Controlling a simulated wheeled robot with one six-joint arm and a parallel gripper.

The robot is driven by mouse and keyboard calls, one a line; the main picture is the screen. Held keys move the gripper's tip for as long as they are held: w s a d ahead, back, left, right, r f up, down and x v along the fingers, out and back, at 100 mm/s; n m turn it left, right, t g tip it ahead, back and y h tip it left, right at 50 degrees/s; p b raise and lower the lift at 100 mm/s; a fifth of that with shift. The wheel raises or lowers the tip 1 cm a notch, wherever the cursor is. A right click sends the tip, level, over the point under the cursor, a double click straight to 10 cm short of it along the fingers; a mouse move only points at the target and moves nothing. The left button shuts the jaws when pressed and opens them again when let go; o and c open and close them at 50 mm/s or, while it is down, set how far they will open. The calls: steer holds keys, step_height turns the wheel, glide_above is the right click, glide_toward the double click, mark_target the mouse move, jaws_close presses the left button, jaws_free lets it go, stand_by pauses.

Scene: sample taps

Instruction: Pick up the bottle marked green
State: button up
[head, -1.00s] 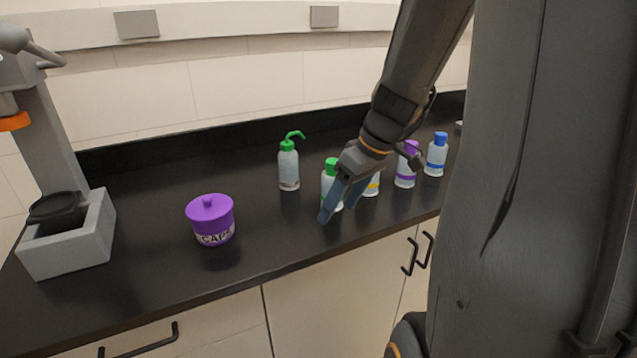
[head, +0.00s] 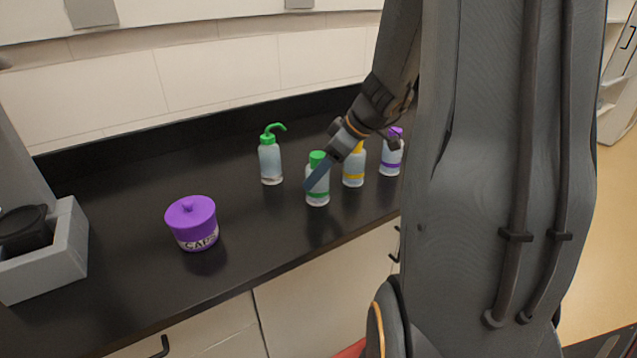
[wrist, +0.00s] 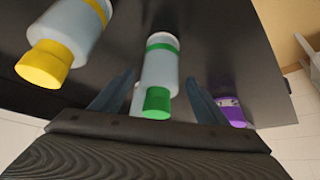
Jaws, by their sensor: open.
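The green-marked bottle (head: 318,196) stands upright on the black counter, with a green cap and a green band. In the wrist view this bottle (wrist: 160,68) shows between the two spread fingers, its green cap toward the palm. My gripper (head: 313,178) is open, and a blue-grey finger crosses in front of the bottle's upper part in the head view. In the wrist view the gripper (wrist: 157,90) has a finger on each side of the bottle, with gaps visible. I cannot tell how deep the bottle sits between them.
A yellow-capped bottle (head: 353,170) stands close to the right, with a purple-capped bottle (head: 391,158) beyond. A green-spouted wash bottle (head: 270,163) stands behind left. A purple-lidded caps jar (head: 194,224) and a grey holder (head: 52,255) are left. Counter between jar and bottles is clear.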

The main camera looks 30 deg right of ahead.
steer(key=shift+x, duration=0.9)
steer(key=shift+d, duration=0.1)
steer(key=c, duration=1.3)
steer(key=shift+r, duration=0.1)
